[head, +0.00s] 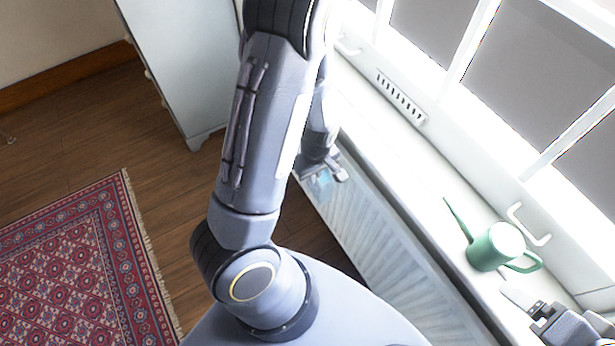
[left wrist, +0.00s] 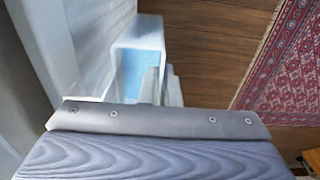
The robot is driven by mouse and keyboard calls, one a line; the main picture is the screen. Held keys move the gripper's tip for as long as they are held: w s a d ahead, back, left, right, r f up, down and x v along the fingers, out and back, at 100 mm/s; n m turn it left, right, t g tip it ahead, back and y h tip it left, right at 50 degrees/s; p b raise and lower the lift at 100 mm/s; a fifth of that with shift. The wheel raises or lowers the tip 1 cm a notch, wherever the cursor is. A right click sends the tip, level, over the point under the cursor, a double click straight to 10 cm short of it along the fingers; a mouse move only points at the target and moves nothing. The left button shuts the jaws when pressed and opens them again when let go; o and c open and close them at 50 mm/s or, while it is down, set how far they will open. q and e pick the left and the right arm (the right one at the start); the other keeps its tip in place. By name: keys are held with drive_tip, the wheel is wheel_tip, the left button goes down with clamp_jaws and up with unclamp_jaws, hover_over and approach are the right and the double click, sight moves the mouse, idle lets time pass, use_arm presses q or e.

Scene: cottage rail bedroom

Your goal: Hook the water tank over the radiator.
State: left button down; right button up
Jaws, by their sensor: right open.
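The pale blue water tank (head: 320,187) is mostly hidden behind my left gripper (head: 325,170) in the head view. In the left wrist view the tank (left wrist: 140,58) shows as an open-topped box with a blue inside, close beside the ribbed white radiator (left wrist: 92,30). My left gripper appears shut on the tank's near side; the fingertips are partly hidden. The radiator (head: 385,240) runs below the window sill in the head view. I cannot tell whether the tank touches or hangs on it. My right gripper (head: 530,312) is open and empty over the sill at the lower right.
A green watering can (head: 492,250) stands on the white window sill (head: 415,170), close to my right gripper. A pale cabinet (head: 185,65) stands at the back left. A red patterned rug (head: 75,265) lies on the wooden floor, which is otherwise clear.

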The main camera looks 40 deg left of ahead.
sight(329, 171)
use_arm(q)
drive_tip(key=shift+w+d+f+b, duration=0.25)
drive_tip(key=shift+w+d+f, duration=0.1)
drive_tip(key=shift+w, duration=0.4)
drive_tip(key=shift+w+d+f+b, duration=0.3)
drive_tip(key=shift+w, duration=0.4)
drive_tip(key=shift+w+d+f+b, duration=0.25)
drive_tip(key=shift+w+d+f, duration=0.1)
drive_tip(key=shift+w, duration=0.4)
drive_tip(key=c, duration=1.6)
unclamp_jaws()
drive_tip(key=shift+r, duration=0.1)
wheel_tip(329, 171, up, 8)
drive_tip(key=shift+f+p, duration=0.25)
drive_tip(key=shift+p, duration=0.1)
